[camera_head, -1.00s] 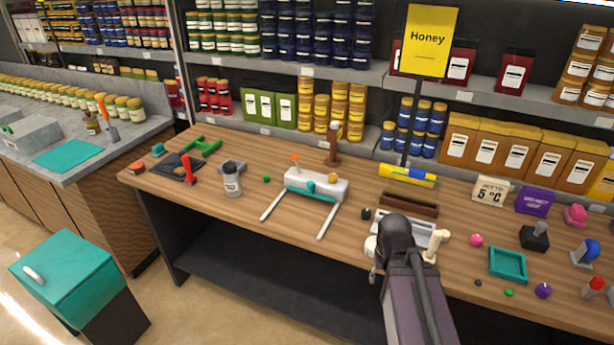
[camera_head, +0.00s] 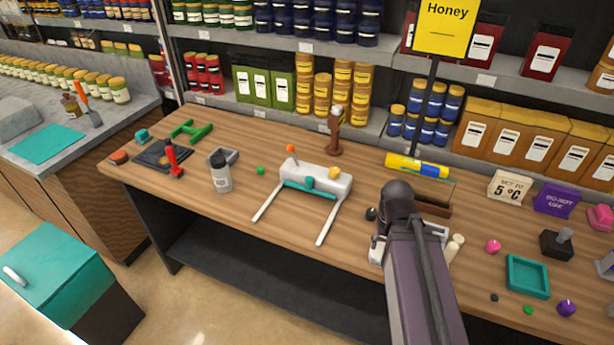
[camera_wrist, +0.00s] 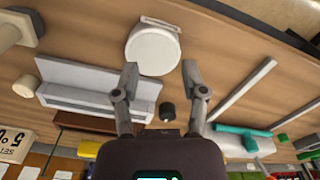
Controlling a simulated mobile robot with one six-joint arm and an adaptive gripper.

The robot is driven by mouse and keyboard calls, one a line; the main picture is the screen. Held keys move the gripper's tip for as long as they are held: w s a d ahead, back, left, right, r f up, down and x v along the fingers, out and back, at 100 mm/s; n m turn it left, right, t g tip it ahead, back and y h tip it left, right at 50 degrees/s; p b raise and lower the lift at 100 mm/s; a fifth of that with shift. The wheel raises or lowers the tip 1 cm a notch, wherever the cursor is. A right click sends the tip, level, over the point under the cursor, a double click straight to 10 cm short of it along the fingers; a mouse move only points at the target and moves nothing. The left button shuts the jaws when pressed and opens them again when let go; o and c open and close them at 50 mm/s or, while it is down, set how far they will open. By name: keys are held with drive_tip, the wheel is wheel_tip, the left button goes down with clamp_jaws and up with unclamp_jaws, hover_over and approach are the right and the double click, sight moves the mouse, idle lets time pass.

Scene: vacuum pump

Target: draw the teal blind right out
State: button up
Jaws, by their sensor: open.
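The teal blind (camera_head: 322,193) is a bar lying across two pale rails, close against the front of a white housing (camera_head: 325,176). A small teal knob (camera_head: 309,183) sits at its middle. The pale rails (camera_head: 329,217) run forward past it toward the table's front edge. In the wrist view the blind (camera_wrist: 243,131) lies to the right, beside the housing's end of the rails. My gripper (camera_wrist: 160,72) is open, its two fingers apart with nothing between them, to the right of the blind in the head view, where my arm hides it.
A grey jar (camera_head: 220,172) stands left of the rails. A teal tray (camera_head: 527,277) is at the right. The table between the rails is clear.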

drive_tip(key=shift+w+r, duration=0.1)
drive_tip(key=shift+w, duration=0.05)
drive_tip(key=shift+w+r, duration=0.15)
drive_tip(key=shift+w, duration=0.15)
drive_tip(key=w+a+r+p, duration=0.3)
drive_tip(key=w+a, duration=0.1)
drive_tip(key=w, duration=0.3)
drive_tip(key=w+a+r+p, duration=0.3)
drive_tip(key=w+a+p, duration=0.15)
drive_tip(key=w, duration=0.35)
wheel_tip(320, 180, up, 6)
drive_tip(key=f+m+p, duration=0.1)
drive_tip(key=p, duration=0.3)
hover_over(309, 179)
drive_tip(key=shift+r, duration=0.2)
drive_tip(key=shift+f, duration=0.1)
wheel_tip(309, 179, down, 14)
drive_tip(key=b, duration=1.3)
drive_tip(key=shift+r, duration=0.2)
